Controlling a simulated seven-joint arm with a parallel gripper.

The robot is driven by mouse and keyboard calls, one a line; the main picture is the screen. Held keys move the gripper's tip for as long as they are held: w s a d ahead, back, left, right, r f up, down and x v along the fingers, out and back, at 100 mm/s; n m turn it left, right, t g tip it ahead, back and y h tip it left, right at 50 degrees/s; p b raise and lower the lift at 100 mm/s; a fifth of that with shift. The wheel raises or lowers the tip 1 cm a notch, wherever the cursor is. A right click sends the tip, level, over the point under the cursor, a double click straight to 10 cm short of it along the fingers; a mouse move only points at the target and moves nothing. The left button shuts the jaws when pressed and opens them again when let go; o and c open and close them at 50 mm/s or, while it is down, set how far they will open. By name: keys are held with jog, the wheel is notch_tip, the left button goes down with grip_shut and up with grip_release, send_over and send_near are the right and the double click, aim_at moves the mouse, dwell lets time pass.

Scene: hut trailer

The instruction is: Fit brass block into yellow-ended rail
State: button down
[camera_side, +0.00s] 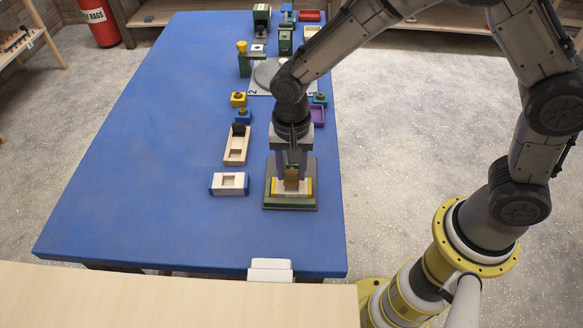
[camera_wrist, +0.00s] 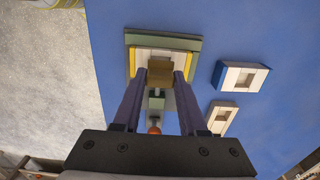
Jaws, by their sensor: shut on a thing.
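The brass block (camera_side: 291,175) is between the two purple fingers of my gripper (camera_side: 291,180), which is shut on it. The block also shows in the wrist view (camera_wrist: 160,73). The yellow-ended rail (camera_side: 308,187) is pale with a yellow piece at each end and sits on a green base plate. In the wrist view the rail (camera_wrist: 132,62) lies around and behind the block. The block is over the rail's middle, between the yellow ends. I cannot tell whether its lower end is inside the rail or just above it.
A pale blue-ended piece (camera_side: 230,184) with a square recess lies left of the base plate (camera_side: 290,206). A pale slotted piece (camera_side: 236,152) lies behind it. Small yellow (camera_side: 238,100) and blue (camera_side: 243,117) blocks stand farther back. The blue table (camera_side: 130,190) is clear at left.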

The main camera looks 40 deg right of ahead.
aim_at(292, 170)
jog(key=shift+f, duration=1.05)
dwell(0.4)
jog(key=shift+c, duration=1.9)
grip_release()
notch_tip(292, 170, up, 14)
jog(key=shift+f, duration=0.1)
